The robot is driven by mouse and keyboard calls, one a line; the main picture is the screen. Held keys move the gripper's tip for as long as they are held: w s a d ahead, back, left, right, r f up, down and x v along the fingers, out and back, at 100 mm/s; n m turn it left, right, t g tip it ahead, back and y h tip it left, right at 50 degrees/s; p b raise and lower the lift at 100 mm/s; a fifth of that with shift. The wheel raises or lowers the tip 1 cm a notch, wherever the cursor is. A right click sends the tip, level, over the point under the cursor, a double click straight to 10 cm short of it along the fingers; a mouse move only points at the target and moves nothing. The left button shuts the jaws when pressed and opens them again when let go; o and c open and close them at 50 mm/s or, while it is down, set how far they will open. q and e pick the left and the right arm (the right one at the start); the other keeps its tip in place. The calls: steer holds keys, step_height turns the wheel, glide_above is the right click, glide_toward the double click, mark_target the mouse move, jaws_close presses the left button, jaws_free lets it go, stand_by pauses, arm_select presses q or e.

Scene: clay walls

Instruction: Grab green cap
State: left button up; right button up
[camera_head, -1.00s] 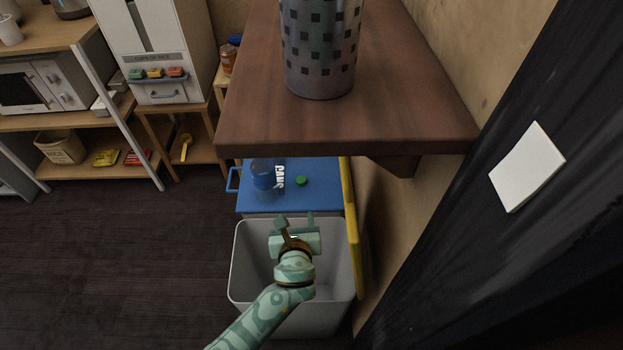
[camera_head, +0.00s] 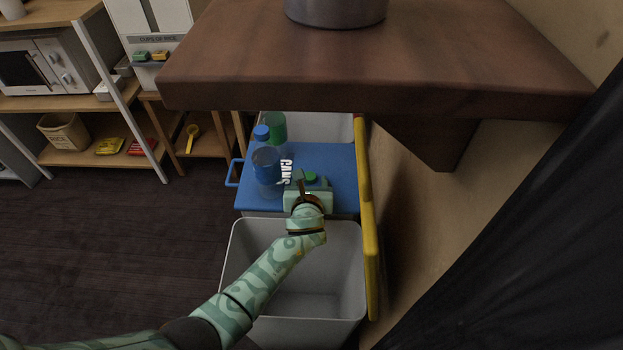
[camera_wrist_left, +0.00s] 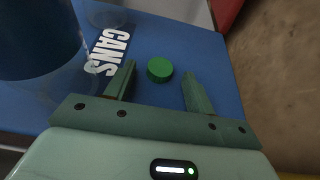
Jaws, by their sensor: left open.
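The green cap (camera_head: 310,177) lies on the blue lid marked CANS (camera_head: 335,160). In the left wrist view the cap (camera_wrist_left: 160,69) is a small round disc on the blue lid (camera_wrist_left: 205,50), just ahead of and between my left fingertips. My left gripper (camera_head: 312,182) is open and empty, close to the cap; its fingers also show in the left wrist view (camera_wrist_left: 158,80). A clear bottle with a blue label (camera_head: 266,165) stands on the lid, left of the gripper. My right gripper is not in view.
A grey open bin (camera_head: 240,265) is below my left arm. A yellow panel (camera_head: 366,200) stands along the right side by the wall. A brown wooden shelf (camera_head: 370,70) overhangs the back. A green bottle (camera_head: 276,126) stands behind the blue-labelled one.

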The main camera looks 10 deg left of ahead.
arm_select(q)
steer(key=shift+w, duration=0.2)
steer(key=c, duration=1)
